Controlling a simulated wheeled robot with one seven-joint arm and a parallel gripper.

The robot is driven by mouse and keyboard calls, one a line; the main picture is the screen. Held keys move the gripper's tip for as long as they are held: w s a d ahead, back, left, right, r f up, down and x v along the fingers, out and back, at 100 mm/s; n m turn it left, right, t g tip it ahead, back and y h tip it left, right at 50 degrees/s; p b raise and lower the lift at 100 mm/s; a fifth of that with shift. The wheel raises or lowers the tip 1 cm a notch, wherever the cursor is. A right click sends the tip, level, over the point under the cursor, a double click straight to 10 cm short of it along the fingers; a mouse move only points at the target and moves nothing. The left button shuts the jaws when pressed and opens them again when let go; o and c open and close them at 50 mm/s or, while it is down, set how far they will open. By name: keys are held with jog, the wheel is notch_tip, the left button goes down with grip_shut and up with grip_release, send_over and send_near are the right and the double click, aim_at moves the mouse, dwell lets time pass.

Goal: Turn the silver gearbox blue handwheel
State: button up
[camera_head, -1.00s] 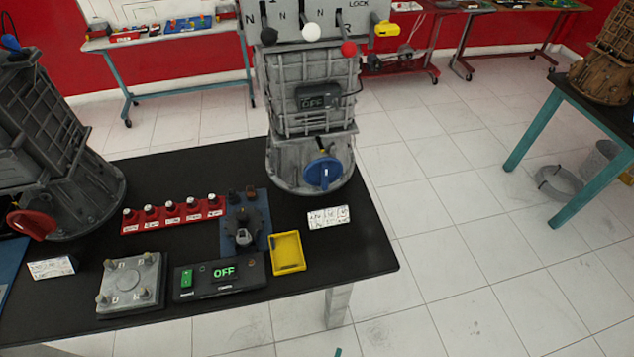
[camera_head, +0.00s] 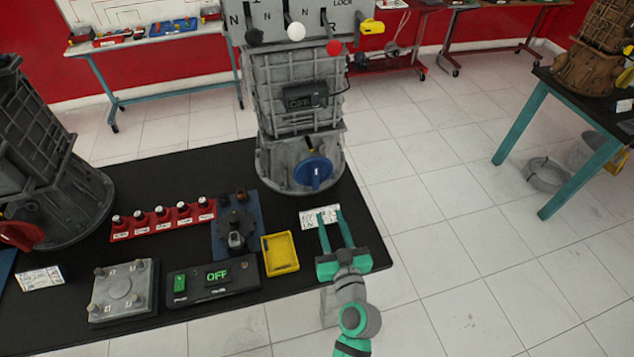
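The silver gearbox (camera_head: 290,120) stands upright at the back of the black table, with a panel of knobs on its top. Its blue handwheel (camera_head: 313,172) sits low on its front face, turned towards me. My gripper (camera_head: 330,217) is in view in front of and a little below the handwheel, near the table's right edge. Its two green fingers are apart and point towards the gearbox. Nothing is between them except the white label card (camera_head: 318,216) behind. The fingers look apart from the handwheel.
A yellow tray (camera_head: 263,258), a black OFF box (camera_head: 212,283), a grey plate with posts (camera_head: 123,290) and a red row of knobs (camera_head: 163,220) lie left of my gripper. Another grey gearbox with a red handwheel (camera_head: 20,235) stands far left. Right of the table is open floor.

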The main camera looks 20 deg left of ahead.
aim_at(316, 180)
jog(key=shift+n+y, duration=0.4)
jog(key=shift+y, duration=0.1)
jog(key=x, duration=0.4)
jog(key=r+x, duration=0.1)
jog(key=x, duration=0.3)
jog(key=r+x, duration=0.1)
jog(key=x, duration=0.3)
jog(key=shift+w+a, duration=0.2)
jog(key=shift+a, duration=0.15)
grip_shut()
